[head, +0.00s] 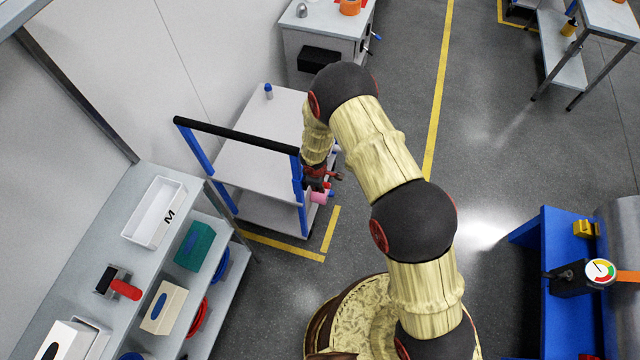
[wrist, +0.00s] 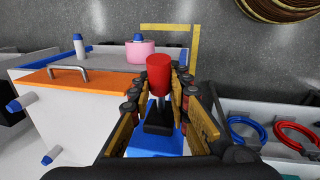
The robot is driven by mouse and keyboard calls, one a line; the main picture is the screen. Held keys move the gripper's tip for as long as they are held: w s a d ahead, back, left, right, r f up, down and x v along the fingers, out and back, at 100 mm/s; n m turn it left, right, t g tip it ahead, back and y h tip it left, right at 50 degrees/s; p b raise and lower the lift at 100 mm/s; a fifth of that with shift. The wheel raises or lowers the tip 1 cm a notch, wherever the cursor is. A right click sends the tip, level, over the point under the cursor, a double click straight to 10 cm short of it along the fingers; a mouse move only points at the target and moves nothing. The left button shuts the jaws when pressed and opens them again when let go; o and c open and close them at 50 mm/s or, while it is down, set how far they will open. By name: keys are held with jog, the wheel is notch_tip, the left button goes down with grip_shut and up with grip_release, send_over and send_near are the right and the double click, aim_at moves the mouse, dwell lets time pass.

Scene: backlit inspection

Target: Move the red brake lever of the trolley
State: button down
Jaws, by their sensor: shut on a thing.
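The trolley in the head view has a pale top (head: 262,125), blue posts and a black push bar (head: 236,136). My gripper (head: 322,180) is at its right side, by the near blue post. In the wrist view the red knob of the brake lever (wrist: 158,72) stands between the fingers of my gripper (wrist: 158,88), which are shut on the lever. Its dark base (wrist: 158,120) sits on a blue plate (wrist: 155,145). The head view mostly hides the lever behind my gripper.
A pink cylinder (wrist: 140,50) and an orange panel with a metal handle (wrist: 68,76) are close by. A shelf with blue (wrist: 245,130) and red hose coils (wrist: 297,135) is at the right of the wrist view. Grey floor (head: 490,170) is open to the right.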

jog(key=c, duration=1.7)
grip_release()
jog(key=shift+o, duration=0.3)
notch_tip(320, 180, up, 12)
jog(key=s+a, duration=0.1)
jog(key=s, duration=0.1)
jog(key=shift+f, duration=0.15)
jog(key=shift+c, duration=0.2)
